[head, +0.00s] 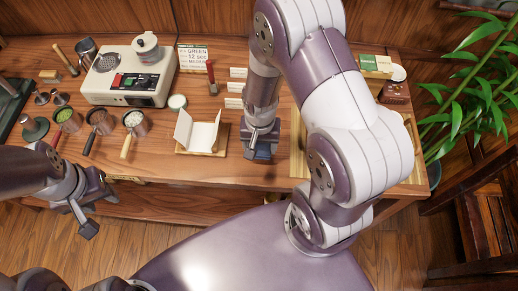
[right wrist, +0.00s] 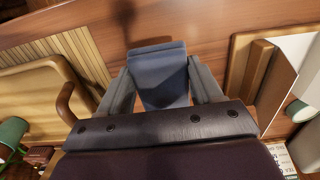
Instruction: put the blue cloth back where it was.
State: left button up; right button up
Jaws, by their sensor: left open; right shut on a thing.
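The blue cloth (head: 263,153) is between the fingers of my right gripper (head: 260,146), at the front middle of the wooden table (head: 230,172). In the right wrist view the cloth (right wrist: 162,82) fills the gap between the two grey fingers and looks folded. I cannot tell whether it touches the table. My right gripper is shut on it. My left gripper (head: 88,213) is open and empty, off the table's front edge at the left. My right arm hides part of the table's right side.
A white open folder on a wooden board (head: 187,152) stands left of the cloth. A slatted wooden tray (head: 298,160) lies to its right. A machine (head: 128,82) and several handled cups (head: 137,123) stand at the left. A leafy plant (head: 478,95) is at far right.

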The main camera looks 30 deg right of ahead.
aim_at(261, 149)
jog(key=f, duration=0.3)
jog(key=shift+s+a+f, duration=0.1)
jog(key=shift+s+f, duration=0.25)
jog(key=shift+w+f, duration=0.2)
jog(key=shift+w, duration=0.05)
jog(key=shift+f, duration=0.1)
jog(key=o, duration=1)
jog(key=shift+s, duration=0.1)
notch_tip(261, 149, up, 13)
jog(key=shift+f, duration=0.1)
jog(key=s+r+n, duration=0.1)
jog(key=n, duration=0.1)
jog(key=s+a+r+n+t, duration=0.1)
jog(key=r+n, duration=0.1)
jog(key=s+r+n, duration=0.1)
jog(key=r+n, duration=0.1)
jog(key=shift+a+r+n, duration=0.15)
jog(key=shift+a+n, duration=0.15)
